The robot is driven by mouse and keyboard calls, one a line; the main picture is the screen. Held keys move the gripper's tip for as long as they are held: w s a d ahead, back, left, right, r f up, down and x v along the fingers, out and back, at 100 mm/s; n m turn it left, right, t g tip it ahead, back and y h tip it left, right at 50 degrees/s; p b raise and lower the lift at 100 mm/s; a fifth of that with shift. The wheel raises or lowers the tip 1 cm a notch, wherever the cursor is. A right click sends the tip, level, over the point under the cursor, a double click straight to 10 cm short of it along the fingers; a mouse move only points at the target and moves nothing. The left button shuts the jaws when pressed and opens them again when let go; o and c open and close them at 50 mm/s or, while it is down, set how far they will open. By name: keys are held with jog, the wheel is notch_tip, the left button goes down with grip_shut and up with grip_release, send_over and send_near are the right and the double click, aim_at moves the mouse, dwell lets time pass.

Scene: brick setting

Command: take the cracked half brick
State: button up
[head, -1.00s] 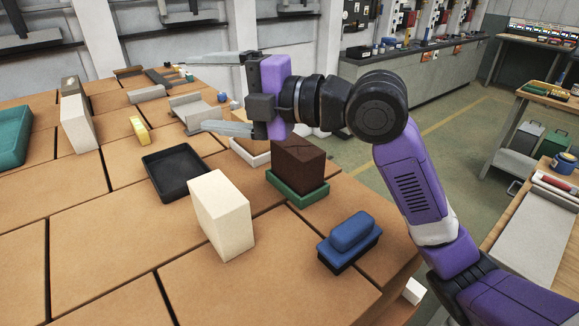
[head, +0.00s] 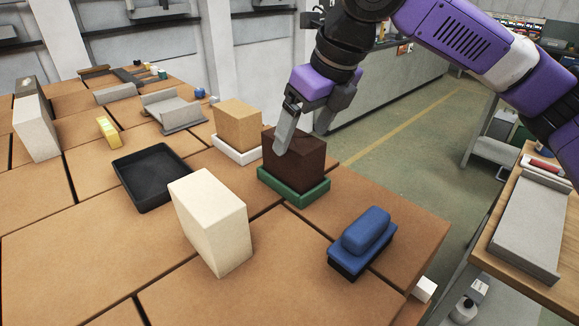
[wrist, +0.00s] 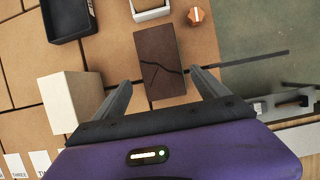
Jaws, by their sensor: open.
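The cracked half brick (head: 292,163) is a dark brown block standing in a green tray (head: 303,196). In the wrist view the brick (wrist: 158,62) shows a dark jagged crack across its top face. My gripper (head: 300,142) is open and points down at the brick, one finger overlapping its near side in the head view. In the wrist view my gripper (wrist: 160,76) has its fingers spread on either side of the brick's lower end, with gaps visible. I cannot tell how far above its top they are.
A cream block (head: 210,222) stands left of the brick, and a tan block (head: 238,125) in a white tray (head: 240,154) behind it. A black tray (head: 148,198), a blue brush-like object (head: 364,235) and a yellow piece (head: 108,130) lie around. The table's right edge is close.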

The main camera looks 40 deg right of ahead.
jog(key=shift+d+x, duration=0.2)
jog(key=shift+x, duration=3.85)
jog(key=shift+w+r, duration=0.1)
jog(key=shift+w, duration=0.05)
grip_shut()
